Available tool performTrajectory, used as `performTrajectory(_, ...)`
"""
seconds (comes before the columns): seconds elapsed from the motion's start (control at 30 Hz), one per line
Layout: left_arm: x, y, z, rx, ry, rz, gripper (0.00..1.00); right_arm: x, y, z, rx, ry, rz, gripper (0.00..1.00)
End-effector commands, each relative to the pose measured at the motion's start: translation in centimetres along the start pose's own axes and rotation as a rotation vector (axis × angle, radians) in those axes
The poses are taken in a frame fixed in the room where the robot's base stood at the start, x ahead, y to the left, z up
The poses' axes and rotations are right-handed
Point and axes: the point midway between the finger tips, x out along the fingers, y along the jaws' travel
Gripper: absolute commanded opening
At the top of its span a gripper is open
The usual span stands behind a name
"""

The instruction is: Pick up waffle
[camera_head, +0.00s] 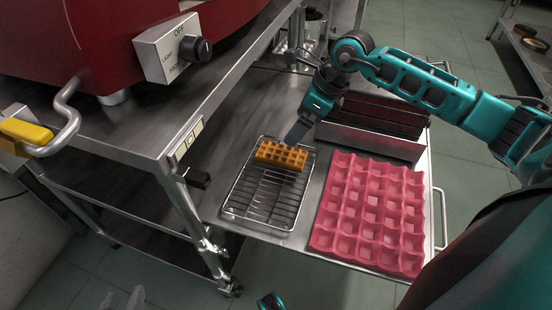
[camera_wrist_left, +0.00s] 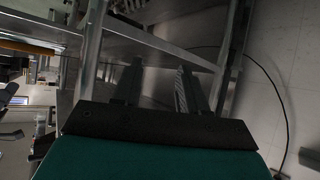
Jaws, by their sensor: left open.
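The golden-brown waffle (camera_head: 281,155) lies at the far end of a wire cooling rack (camera_head: 262,197) on the metal cart. My right gripper (camera_head: 296,133) comes in from the right and points down at the waffle's far edge. Its dark fingers overlap the waffle's edge in the picture; I cannot tell whether they grip it. My left gripper (camera_head: 121,296) is low at the bottom left edge of the head view, away from the waffle. Its two open, empty fingers also show in the left wrist view (camera_wrist_left: 158,78), near metal stand legs. No waffle shows in the wrist view.
A pink silicone waffle mould (camera_head: 370,212) lies right of the rack. A metal bin (camera_head: 372,128) stands behind it, near my right arm. The red oven (camera_head: 150,40) with a knob and yellow handle stands at the left on a metal stand (camera_head: 130,140).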

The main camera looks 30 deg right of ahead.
Motion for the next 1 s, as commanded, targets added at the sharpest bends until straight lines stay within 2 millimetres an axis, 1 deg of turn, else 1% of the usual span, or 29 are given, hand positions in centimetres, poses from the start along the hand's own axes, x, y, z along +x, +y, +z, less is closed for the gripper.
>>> performTrajectory(0.03, 0.2, 0.0, 0.2, 0.001, 0.003, 0.002, 0.43, 0.3, -0.6, -0.4, -0.008, 0.019, -0.020, 0.96)
performTrajectory(0.13, 0.3, 0.1, 0.2, 0.001, 0.007, 0.004, 0.43, 1.4, -1.0, -0.7, -0.011, 0.032, -0.034, 0.96)
performTrajectory(0.3, 0.7, 0.3, 0.9, 0.000, -0.004, 0.010, 0.43, 4.7, -1.0, -0.8, -0.010, 0.029, -0.031, 0.96)
performTrajectory(0.4, 0.8, 0.4, 1.2, 0.000, -0.008, 0.014, 0.43, 6.2, -1.1, -0.8, -0.009, 0.029, -0.031, 0.96)
performTrajectory(0.63, 1.0, 0.6, 0.7, 0.002, 0.007, 0.019, 0.43, 8.0, -1.1, -0.9, -0.010, 0.028, -0.032, 0.96)
performTrajectory(0.83, 1.7, 0.8, 1.8, -0.002, -0.006, 0.025, 0.43, 11.1, -1.4, -1.5, -0.009, 0.028, -0.029, 0.96)
performTrajectory(0.9, 1.8, 0.9, 1.8, -0.004, -0.005, 0.028, 0.43, 11.9, -1.4, -1.4, -0.009, 0.027, -0.030, 0.96)
performTrajectory(1.0, 1.8, 1.0, 1.4, -0.004, 0.001, 0.031, 0.43, 12.5, -1.4, -1.4, -0.009, 0.027, -0.031, 0.96)
